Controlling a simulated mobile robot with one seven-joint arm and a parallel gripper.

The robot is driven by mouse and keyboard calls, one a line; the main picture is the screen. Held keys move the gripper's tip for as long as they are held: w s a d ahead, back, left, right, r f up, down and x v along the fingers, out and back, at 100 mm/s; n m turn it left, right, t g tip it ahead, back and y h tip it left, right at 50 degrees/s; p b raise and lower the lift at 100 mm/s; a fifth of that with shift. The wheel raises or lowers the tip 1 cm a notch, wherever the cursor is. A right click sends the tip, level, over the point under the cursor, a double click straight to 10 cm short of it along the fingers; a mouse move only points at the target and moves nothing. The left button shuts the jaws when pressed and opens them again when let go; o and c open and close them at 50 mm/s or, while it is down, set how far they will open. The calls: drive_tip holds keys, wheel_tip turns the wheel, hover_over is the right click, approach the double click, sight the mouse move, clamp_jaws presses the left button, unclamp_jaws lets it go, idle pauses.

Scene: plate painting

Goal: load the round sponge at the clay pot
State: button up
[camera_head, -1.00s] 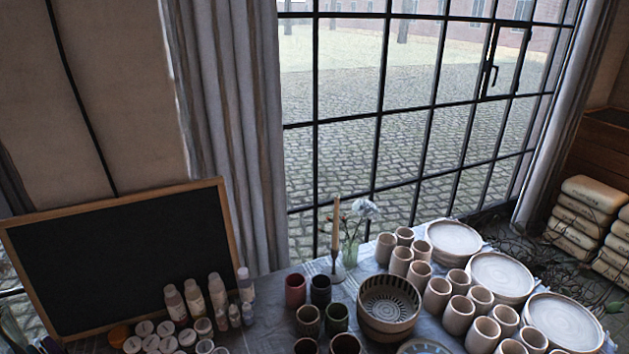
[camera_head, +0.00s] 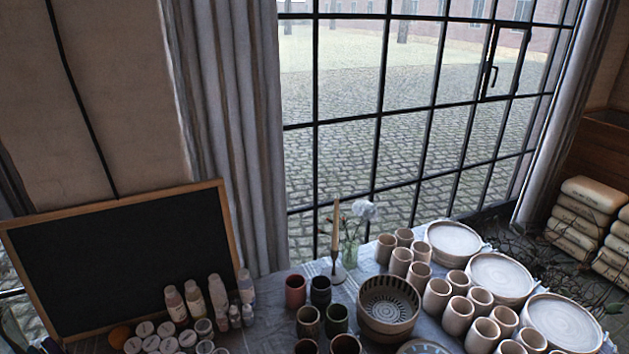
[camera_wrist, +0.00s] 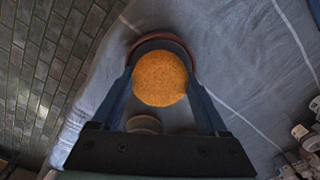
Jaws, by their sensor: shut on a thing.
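The round sponge (camera_wrist: 160,78), orange and grainy, sits between the two dark fingers of my gripper (camera_wrist: 160,55) in the wrist view. My gripper is shut on it. A reddish-brown curved rim (camera_wrist: 193,56) shows around the far side of the sponge, partly hidden by the fingers; it looks like the clay pot, but I cannot tell how far below the sponge it lies. In the head view my gripper does not show.
A grey-blue cloth (camera_wrist: 240,60) covers the table, with its edge and brick floor (camera_wrist: 50,60) at left. A pale round thing (camera_wrist: 145,123) lies between the fingers. Bottles (camera_head: 195,298), cups (camera_head: 437,296), a bowl (camera_head: 388,310) and stacked plates (camera_head: 500,275) crowd the table.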

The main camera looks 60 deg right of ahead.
drive_tip(key=shift+r+p, duration=3.5)
drive_tip(key=shift+p, duration=0.05)
drive_tip(key=shift+f, duration=0.1)
